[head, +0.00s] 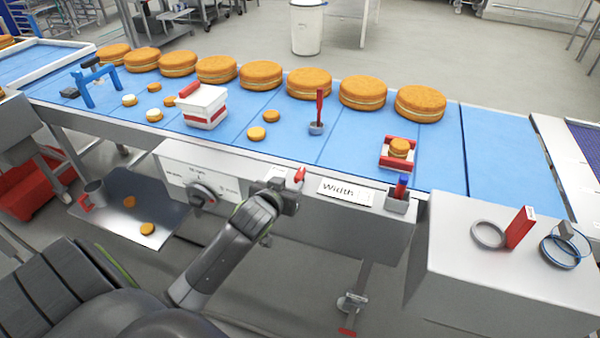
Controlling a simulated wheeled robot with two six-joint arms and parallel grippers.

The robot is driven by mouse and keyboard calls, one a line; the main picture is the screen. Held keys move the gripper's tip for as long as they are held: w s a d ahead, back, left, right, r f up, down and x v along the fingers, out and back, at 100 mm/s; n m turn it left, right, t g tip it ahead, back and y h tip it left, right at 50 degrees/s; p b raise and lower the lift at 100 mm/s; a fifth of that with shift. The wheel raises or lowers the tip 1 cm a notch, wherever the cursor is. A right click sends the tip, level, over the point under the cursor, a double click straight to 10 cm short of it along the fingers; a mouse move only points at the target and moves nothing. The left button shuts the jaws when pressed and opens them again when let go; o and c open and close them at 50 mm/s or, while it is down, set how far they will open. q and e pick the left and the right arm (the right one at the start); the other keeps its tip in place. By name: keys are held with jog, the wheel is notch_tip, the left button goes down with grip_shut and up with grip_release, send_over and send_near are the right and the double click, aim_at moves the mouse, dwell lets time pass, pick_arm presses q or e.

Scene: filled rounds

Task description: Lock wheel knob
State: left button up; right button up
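A dark round knob (203,195) sits on the white control panel (172,175) on the front of the conveyor. A small red lever-like piece (299,175) shows on the same front, left of the "Width" label (345,190). My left gripper (285,190) is at the conveyor front, right of the dark knob and apart from it. Its tip is close to the red piece; I cannot tell whether they touch. Its fingers are too small and dark to tell open from shut. My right gripper is not in view.
The blue conveyor (490,160) carries a row of large filled rounds (308,83), smaller rounds and a white-and-red box (204,107). A grey cabinet (470,280) with rings on top stands at the right. A low tray (110,220) with a mug is at the left.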

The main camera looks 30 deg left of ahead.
aim_at(299, 173)
pick_arm(q)
jog(key=x, duration=0.9)
jog(key=shift+w, duration=0.25)
jog(key=shift+a, duration=0.1)
grip_shut()
